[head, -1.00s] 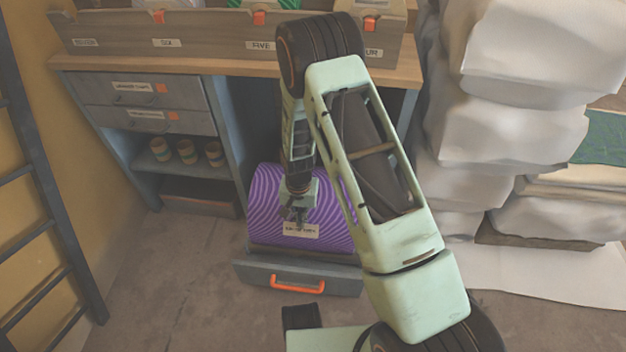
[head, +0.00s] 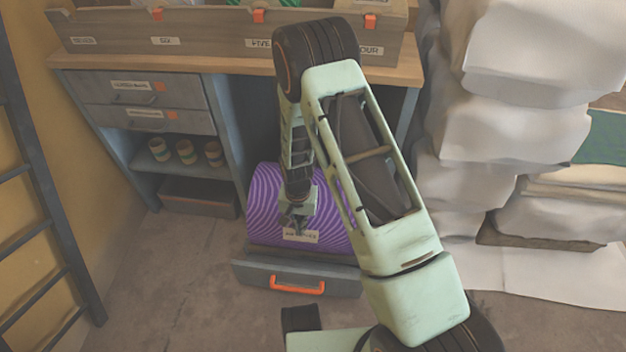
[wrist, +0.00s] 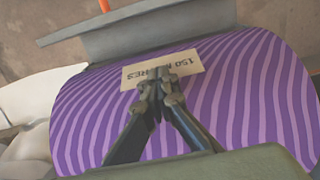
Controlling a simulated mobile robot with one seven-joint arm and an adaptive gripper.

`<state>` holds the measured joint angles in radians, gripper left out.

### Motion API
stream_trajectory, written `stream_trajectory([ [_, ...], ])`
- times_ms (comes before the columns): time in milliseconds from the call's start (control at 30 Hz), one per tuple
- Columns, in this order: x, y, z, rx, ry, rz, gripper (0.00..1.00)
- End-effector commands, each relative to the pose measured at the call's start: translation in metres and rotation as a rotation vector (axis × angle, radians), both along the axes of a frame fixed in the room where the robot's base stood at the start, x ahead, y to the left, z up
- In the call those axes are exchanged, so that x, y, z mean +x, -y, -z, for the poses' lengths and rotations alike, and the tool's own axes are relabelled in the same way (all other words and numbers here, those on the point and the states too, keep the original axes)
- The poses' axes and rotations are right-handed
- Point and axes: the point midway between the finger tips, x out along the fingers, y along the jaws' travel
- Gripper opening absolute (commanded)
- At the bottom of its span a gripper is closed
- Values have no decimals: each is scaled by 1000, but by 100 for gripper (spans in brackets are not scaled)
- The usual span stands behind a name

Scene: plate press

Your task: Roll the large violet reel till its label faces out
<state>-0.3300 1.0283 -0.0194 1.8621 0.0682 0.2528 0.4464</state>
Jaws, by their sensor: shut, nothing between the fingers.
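The large violet reel (head: 262,208) has wavy purple stripes and lies on its side in a low grey drawer (head: 340,278) under the bench. Its tan label (head: 301,237) is on the front, low on the curve toward the drawer front; in the wrist view the label (wrist: 187,66) reads "150 METRES", partly covered by my fingers. My gripper (head: 295,228) is shut and empty, pointing down, with its tips at the label's edge. In the wrist view the fingertips (wrist: 160,78) overlap the label; they appear to touch the reel, but I cannot be sure.
The drawer has an orange handle (head: 297,285). The bench above (head: 230,62) holds labelled bins. Several small pots (head: 186,152) stand on a shelf at left. A dark ladder (head: 40,190) is at far left, and white stacked bundles (head: 515,110) are at right.

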Motion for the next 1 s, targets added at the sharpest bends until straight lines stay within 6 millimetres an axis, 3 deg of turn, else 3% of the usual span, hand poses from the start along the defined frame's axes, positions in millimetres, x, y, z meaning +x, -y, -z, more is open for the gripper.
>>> stream_trajectory([
  [367,0,0,-5,0,3,1,0],
  [1000,-15,-3,-53,0,1,0,0],
])
